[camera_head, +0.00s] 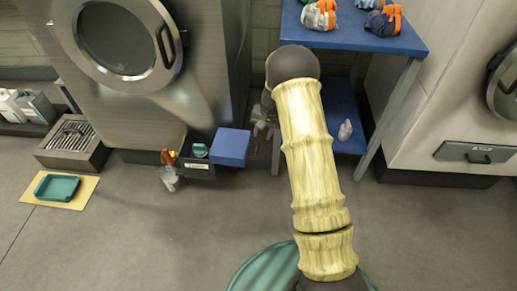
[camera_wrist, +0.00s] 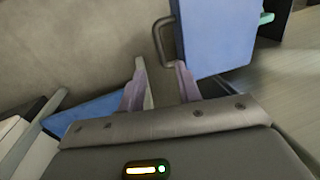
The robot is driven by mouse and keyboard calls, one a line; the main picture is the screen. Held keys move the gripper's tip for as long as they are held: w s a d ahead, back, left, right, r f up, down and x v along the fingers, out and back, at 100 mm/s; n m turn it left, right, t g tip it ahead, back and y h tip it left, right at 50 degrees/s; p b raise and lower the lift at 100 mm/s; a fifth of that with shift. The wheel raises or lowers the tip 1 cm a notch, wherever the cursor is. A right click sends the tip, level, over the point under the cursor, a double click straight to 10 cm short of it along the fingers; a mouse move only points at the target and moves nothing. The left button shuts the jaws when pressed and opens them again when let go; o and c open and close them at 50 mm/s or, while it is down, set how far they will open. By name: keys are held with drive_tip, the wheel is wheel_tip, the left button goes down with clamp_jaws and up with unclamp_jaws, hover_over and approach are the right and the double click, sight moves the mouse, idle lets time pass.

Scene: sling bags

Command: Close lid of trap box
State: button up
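The trap box (camera_head: 196,172) is a dark, low box with a pale label, at the foot of the large steel machine. Its blue lid (camera_head: 230,147) stands raised at the box's right side; I can see into the box, where a teal item shows. In the wrist view the lid (camera_wrist: 212,38) is a blue panel with a bent metal handle (camera_wrist: 160,40) on its left edge. My gripper (camera_wrist: 160,68) is open, its two purplish fingers apart, with the handle just beyond the fingertips. In the head view my gripper (camera_head: 262,118) is partly hidden behind my arm, right of the lid.
A blue table (camera_head: 350,35) with orange and grey bags stands right of the box, with a lower blue shelf (camera_head: 345,115). A clear cup (camera_head: 170,178) with utensils stands left of the box. A teal tray (camera_head: 57,187) lies far left. The floor in front is clear.

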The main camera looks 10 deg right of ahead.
sight(257, 149)
drive_tip(key=f+b, duration=0.1)
drive_tip(key=f, duration=0.1)
drive_tip(key=a+f+b, duration=0.1)
drive_tip(key=f, duration=0.5)
drive_tip(key=shift+w+a+f+b, duration=0.15)
drive_tip(key=shift+w+a+b, duration=0.15)
drive_tip(key=shift+b, duration=0.1)
clamp_jaws()
